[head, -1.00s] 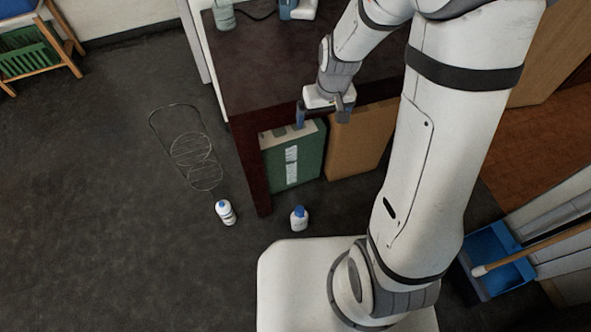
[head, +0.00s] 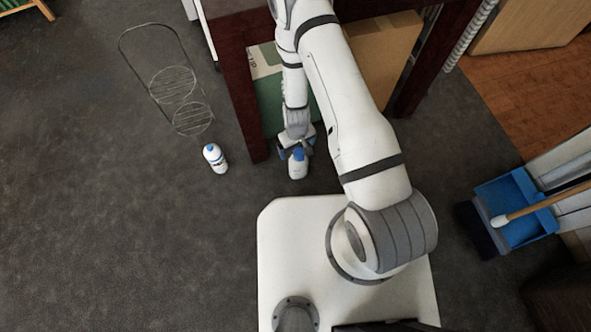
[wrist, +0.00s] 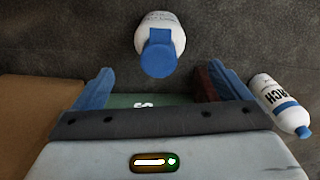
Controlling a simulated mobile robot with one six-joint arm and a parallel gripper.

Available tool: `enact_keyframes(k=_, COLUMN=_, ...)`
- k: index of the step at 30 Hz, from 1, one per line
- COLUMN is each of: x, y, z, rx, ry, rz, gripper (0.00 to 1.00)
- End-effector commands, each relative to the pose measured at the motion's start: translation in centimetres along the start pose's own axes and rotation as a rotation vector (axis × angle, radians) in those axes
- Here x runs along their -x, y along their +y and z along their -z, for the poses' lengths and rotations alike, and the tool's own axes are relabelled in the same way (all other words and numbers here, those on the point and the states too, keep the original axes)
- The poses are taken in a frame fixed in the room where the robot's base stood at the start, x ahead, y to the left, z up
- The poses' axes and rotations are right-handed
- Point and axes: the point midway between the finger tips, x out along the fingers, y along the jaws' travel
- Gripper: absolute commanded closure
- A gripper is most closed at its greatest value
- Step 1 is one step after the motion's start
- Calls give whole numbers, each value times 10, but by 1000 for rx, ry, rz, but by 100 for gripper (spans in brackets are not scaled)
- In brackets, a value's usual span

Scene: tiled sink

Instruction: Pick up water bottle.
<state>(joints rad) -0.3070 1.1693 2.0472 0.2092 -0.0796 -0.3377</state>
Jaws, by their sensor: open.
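A white bottle with a blue cap (head: 298,167) stands on the dark floor near the desk leg. In the wrist view, this bottle (wrist: 172,25) is at the top centre, lined up with the gap between my fingers. A second white bottle with a blue cap (head: 216,161) is to its left in the head view. In the wrist view, the second bottle (wrist: 275,98) is outside my right-hand finger and its label ends in "RCH". I cannot read which is the water bottle. My gripper (wrist: 163,68) is open and empty, close to the first bottle.
A dark red desk leg (head: 243,100) stands just behind the bottles. A green box (head: 268,95) and a brown box (head: 375,50) are under the desk. A wire rack (head: 180,95) lies at left. A blue dustpan (head: 515,205) is at right.

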Motion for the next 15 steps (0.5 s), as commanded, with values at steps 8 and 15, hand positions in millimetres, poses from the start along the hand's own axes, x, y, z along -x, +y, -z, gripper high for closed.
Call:
enact_keyframes(k=8, x=-30, y=0, z=-3, rx=1, ry=-1, rz=0, gripper=4)
enact_keyframes(k=15, x=-63, y=-2, z=-14, rx=2, ry=-2, rz=0, gripper=4)
